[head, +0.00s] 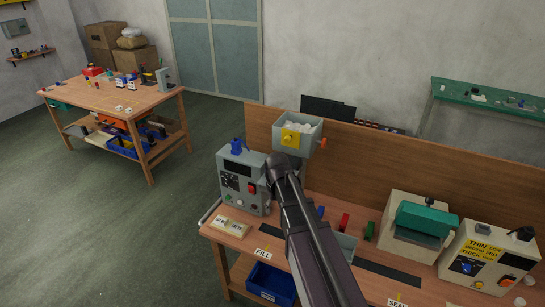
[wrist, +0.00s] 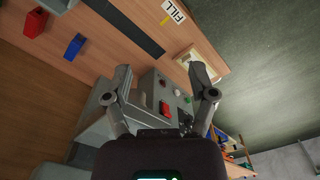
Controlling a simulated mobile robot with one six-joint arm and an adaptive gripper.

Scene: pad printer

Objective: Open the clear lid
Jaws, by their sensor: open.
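I cannot make out a clear lid for certain in either view. A grey hopper (head: 298,148) with white pieces in it, a yellow plate on its front and an orange knob on its right side stands high at the back of the bench. A grey control machine (head: 240,168) with a red part, small buttons and a blue piece on top stands left of it. My gripper (wrist: 160,72) is open and empty, its two fingers apart with the grey machine (wrist: 176,98) beyond them. In the head view my arm covers the gripper and part of the hopper's lower front.
Red and green pieces stand behind my arm on the bench. A blue bin (head: 270,284) sits below its front. A green-topped machine (head: 420,222) and a box marked THIN and THICK (head: 487,257) stand at right. Open floor (head: 120,240) lies left.

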